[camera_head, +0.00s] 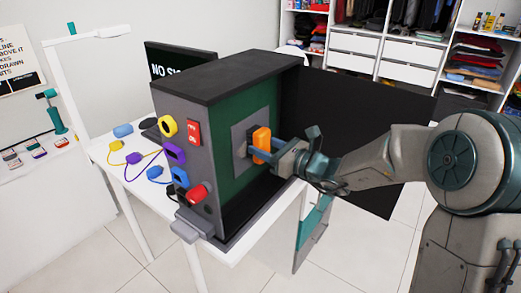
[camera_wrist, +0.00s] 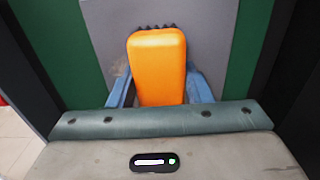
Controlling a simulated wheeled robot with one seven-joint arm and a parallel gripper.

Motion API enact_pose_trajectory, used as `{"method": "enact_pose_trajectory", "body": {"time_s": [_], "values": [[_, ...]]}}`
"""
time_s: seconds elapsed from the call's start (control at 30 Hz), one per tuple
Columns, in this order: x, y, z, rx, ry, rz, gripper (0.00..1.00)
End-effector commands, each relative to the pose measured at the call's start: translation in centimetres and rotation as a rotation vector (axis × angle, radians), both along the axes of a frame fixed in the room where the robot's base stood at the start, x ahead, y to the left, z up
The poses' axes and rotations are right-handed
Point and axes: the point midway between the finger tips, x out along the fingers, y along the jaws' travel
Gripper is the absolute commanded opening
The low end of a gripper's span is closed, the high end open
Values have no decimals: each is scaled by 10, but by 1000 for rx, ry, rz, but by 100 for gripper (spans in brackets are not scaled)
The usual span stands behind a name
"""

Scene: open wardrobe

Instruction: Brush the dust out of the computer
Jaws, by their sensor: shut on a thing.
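The computer (camera_head: 228,83) is a large dark case on the white table, its near side open onto a green board (camera_head: 229,115) with a grey square plate (camera_head: 240,133). My gripper (camera_head: 258,146) reaches into the open side and is shut on an orange block-like thing, likely the brush (camera_head: 261,140). In the wrist view the orange brush (camera_wrist: 157,62) stands between my two blue fingers, with dark tips at its far end against the grey plate (camera_wrist: 100,35). A brownish patch, perhaps dust (camera_wrist: 119,72), shows left of the brush. Whether the bristles touch the plate is hard to tell.
Loose cables lie on the table (camera_head: 107,148) to the left. A large black panel (camera_head: 340,130) stands open behind my arm. A monitor is behind the case.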

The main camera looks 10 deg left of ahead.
Motion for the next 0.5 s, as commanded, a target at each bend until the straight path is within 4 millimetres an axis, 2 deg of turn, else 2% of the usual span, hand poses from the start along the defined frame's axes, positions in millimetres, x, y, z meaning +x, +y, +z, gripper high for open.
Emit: {"method": "enact_pose_trajectory", "body": {"time_s": [0.27,0.5], "values": [[11,-5,1,1,0,-4,16],[30,-14,1,1,1,-4,16]]}}
